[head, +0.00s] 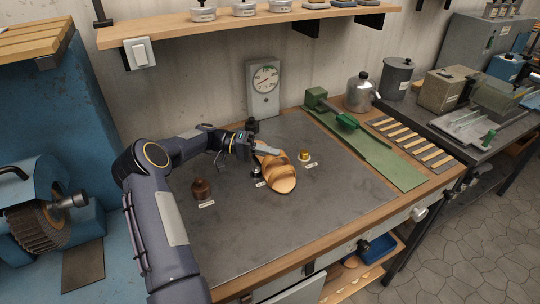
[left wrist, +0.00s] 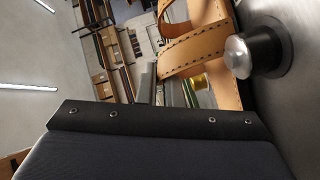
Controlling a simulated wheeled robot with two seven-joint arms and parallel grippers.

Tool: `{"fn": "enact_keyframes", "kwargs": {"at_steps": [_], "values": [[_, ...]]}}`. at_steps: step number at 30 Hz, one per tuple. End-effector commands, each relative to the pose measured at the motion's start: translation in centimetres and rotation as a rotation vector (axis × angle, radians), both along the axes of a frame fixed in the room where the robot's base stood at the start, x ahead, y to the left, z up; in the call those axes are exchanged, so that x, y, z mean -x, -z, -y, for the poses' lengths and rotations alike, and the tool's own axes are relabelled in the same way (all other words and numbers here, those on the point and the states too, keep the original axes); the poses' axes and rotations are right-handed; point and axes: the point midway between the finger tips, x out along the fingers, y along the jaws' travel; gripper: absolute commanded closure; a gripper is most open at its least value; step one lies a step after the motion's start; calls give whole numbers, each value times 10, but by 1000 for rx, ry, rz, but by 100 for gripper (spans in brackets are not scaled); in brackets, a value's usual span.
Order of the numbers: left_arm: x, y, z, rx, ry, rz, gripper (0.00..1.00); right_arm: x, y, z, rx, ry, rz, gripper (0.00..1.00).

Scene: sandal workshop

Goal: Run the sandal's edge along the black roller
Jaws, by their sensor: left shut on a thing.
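The tan leather sandal (head: 279,176) is held just above the grey worktop, right of the black roller (head: 256,172). My left gripper (head: 266,151) is shut on the sandal at its far end. In the left wrist view the sandal's stitched straps (left wrist: 195,47) show beside the black roller with its silver cap (left wrist: 238,56). The sandal's edge lies right up against the roller in that view; I cannot tell whether they touch. My right gripper is not in view.
A brown roller (head: 201,189) stands to the left and a brass roller (head: 304,155) to the right, each with a label. A dial gauge (head: 264,88) stands at the back. A green board (head: 385,160) lies along the right side. The front worktop is clear.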

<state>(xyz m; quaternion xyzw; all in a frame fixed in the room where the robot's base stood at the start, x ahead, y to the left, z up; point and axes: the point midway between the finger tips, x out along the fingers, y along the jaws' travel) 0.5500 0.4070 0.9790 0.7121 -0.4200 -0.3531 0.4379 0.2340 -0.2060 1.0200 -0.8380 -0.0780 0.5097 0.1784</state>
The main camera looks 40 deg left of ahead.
Motion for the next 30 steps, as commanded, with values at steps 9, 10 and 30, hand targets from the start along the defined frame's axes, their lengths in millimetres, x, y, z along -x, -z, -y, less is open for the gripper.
{"fn": "enact_keyframes", "kwargs": {"at_steps": [9,10,30], "values": [[-4,-1,-4,-2,-2,1,100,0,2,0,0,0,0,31],[-4,-1,-4,-2,-2,1,100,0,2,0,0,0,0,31],[-13,0,-14,-16,-2,-1,100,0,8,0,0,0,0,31]]}}
